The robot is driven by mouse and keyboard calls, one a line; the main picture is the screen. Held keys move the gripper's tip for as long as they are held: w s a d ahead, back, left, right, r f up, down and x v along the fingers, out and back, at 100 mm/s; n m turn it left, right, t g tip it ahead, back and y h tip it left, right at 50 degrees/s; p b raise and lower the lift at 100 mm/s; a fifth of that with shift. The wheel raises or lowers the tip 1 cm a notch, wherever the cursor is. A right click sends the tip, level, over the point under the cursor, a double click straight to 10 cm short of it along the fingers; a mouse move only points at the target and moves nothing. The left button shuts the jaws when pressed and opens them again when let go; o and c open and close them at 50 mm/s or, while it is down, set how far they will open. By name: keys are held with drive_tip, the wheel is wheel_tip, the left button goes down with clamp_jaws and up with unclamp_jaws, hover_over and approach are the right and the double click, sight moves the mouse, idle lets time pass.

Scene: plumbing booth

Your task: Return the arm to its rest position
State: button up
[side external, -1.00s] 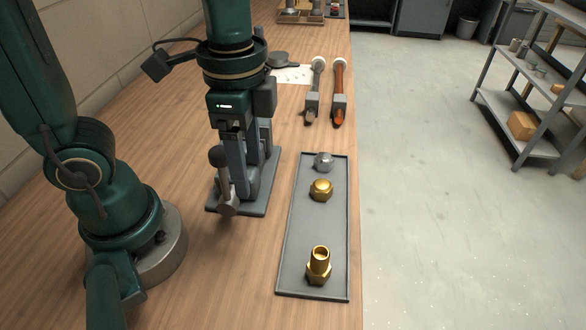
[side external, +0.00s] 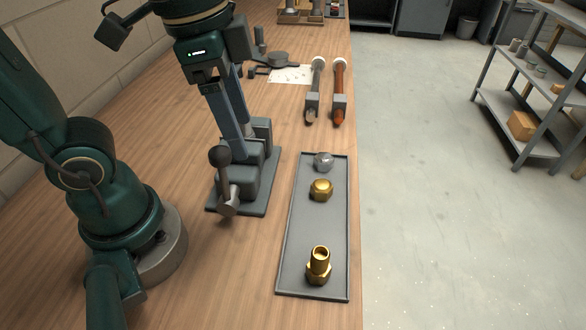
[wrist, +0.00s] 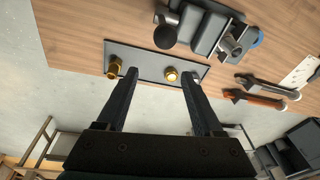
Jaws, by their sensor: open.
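My gripper (side external: 238,138) is raised over the grey bench vise (side external: 238,182) and tilted. It is empty in the wrist view (wrist: 159,74), its two fingers spread wide apart. In the side view the fingertips overlap the vise, so I cannot tell the exact gap. My upper arm and wrist run off the top of the side view.
A grey tray (side external: 311,225) holds a brass fitting (side external: 318,266), a brass hex nut (side external: 321,190) and a silver fitting (side external: 323,161). Two wrenches, one grey (side external: 315,92) and one orange (side external: 339,92), lie behind it. A shelf rack (side external: 520,90) stands apart at right.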

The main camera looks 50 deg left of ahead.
sight(222, 146)
drive_tip(key=shift+s+a+f+n+t, duration=0.3)
drive_tip(key=shift+a+n+t, duration=0.15)
drive_tip(key=shift+n, duration=0.35)
drive_tip(key=shift+s+a+f+n+t, duration=0.3)
drive_tip(key=shift+n+t, duration=0.25)
drive_tip(key=shift+n, duration=0.25)
drive_tip(key=shift+s+a+f+n+t, duration=0.25)
drive_tip(key=shift+a+n+t, duration=0.25)
drive_tip(key=shift+n, duration=0.3)
drive_tip(key=shift+r, duration=0.1)
